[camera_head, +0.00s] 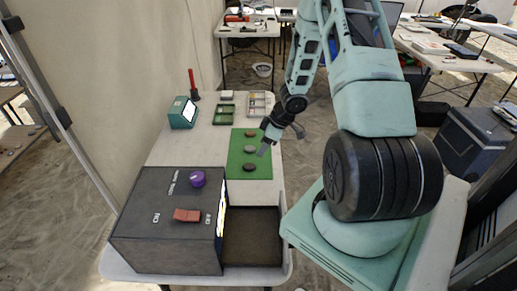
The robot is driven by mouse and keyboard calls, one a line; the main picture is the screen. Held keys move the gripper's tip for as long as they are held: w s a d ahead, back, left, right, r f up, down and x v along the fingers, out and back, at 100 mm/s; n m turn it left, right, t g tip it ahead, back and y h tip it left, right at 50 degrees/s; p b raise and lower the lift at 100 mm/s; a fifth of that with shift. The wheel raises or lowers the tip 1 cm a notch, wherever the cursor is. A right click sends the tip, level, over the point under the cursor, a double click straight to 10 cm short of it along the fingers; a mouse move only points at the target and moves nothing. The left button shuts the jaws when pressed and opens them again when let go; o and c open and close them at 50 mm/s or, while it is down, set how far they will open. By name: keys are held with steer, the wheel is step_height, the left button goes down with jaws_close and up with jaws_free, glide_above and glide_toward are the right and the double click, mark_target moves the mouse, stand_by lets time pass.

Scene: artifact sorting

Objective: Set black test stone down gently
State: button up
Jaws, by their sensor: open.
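A green mat (236,174) lies on the white table and bears three small stones in a column. The nearest stone (248,168) is the darkest and looks like the black test stone; it rests flat on the mat. A grey stone (249,149) lies in the middle and a brownish stone (250,132) at the far end. My gripper (263,152) is open, pointing down at the mat's right side, beside the grey stone and up and right of the dark one. I see no stone between its fingers, though they are small here.
A dark box (140,217) with a purple knob (197,179) and a red block (187,215) on top fills the near left. A brown open tray (252,238) adjoins it. A teal device (183,113), a green tray (223,115) and a compartment tray (260,104) stand farther back.

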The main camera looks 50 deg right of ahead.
steer(key=w+a+r+h, duration=0.2)
steer(key=w+a+r, duration=0.4)
steer(key=a+r, duration=0.5)
steer(key=s+a+r, duration=0.3)
steer(key=a+r, duration=0.2)
steer(key=a, duration=0.7)
steer(key=s+a+r+g, duration=0.2)
steer(key=s+a+r, duration=0.2)
steer(key=s+a, duration=0.4)
steer(key=s+a+r+n+g, duration=0.1)
steer(key=s+a+r, duration=0.3)
steer(key=s+a, duration=0.5)
steer(key=s+g, duration=0.1)
steer(key=s, duration=0.6)
steer(key=shift+a+n, duration=0.15)
steer(key=shift+n, duration=0.15)
